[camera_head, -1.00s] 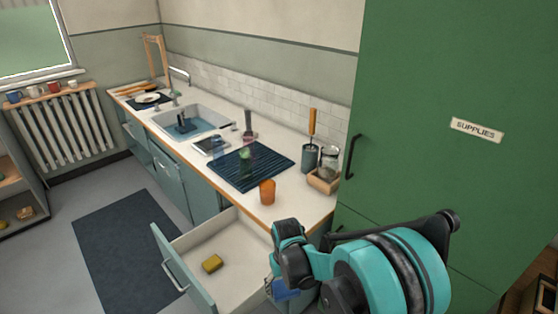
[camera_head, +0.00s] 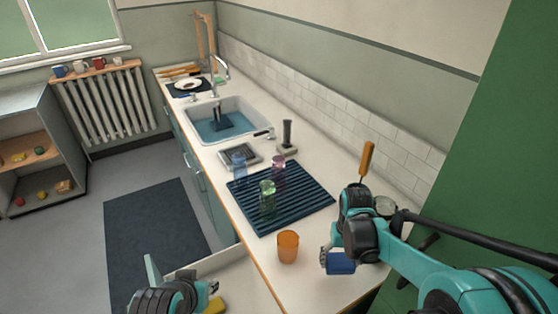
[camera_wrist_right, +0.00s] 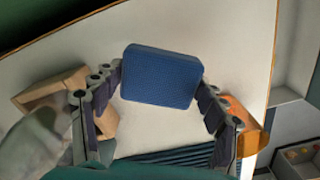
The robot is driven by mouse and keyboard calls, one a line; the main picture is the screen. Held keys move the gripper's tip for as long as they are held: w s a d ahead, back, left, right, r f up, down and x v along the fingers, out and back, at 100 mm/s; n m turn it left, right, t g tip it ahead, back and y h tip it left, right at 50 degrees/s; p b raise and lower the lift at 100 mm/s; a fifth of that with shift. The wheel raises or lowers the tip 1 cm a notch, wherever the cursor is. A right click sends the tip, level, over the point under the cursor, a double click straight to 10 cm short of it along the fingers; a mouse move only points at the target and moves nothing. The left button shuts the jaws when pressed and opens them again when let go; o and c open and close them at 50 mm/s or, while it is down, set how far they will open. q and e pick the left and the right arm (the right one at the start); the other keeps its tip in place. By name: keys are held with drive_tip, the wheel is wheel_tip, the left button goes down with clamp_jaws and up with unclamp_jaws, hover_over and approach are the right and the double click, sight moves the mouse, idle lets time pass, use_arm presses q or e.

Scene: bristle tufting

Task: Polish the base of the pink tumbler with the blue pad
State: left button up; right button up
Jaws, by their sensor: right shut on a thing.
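The pink tumbler (camera_head: 279,166) stands on the dark ribbed mat (camera_head: 303,197), behind a green tumbler (camera_head: 267,199) that partly overlaps it. Which end of it is up is too small to tell. My right gripper (camera_head: 338,256) is shut on the blue pad (camera_head: 342,264), over the near counter, right of the orange tumbler and well apart from the pink one. In the right wrist view the blue pad (camera_wrist_right: 162,76) sits between both fingers. My left gripper (camera_head: 212,290) is low at the front by the open drawer; its finger opening is unclear.
An orange tumbler (camera_head: 288,247) stands near the counter's front edge, close to my right gripper. A blue tumbler (camera_head: 239,168) stands at the mat's far left. A yellow sponge (camera_head: 216,306) lies in the drawer. A wooden box (camera_wrist_right: 60,90) and a jar (camera_head: 385,206) stand at the right.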

sight(274, 157)
drive_tip(key=shift+w+r, duration=0.1)
drive_tip(key=shift+w, duration=0.15)
use_arm(q)
drive_tip(key=shift+w, duration=0.15)
use_arm(e)
drive_tip(key=shift+s, duration=0.1)
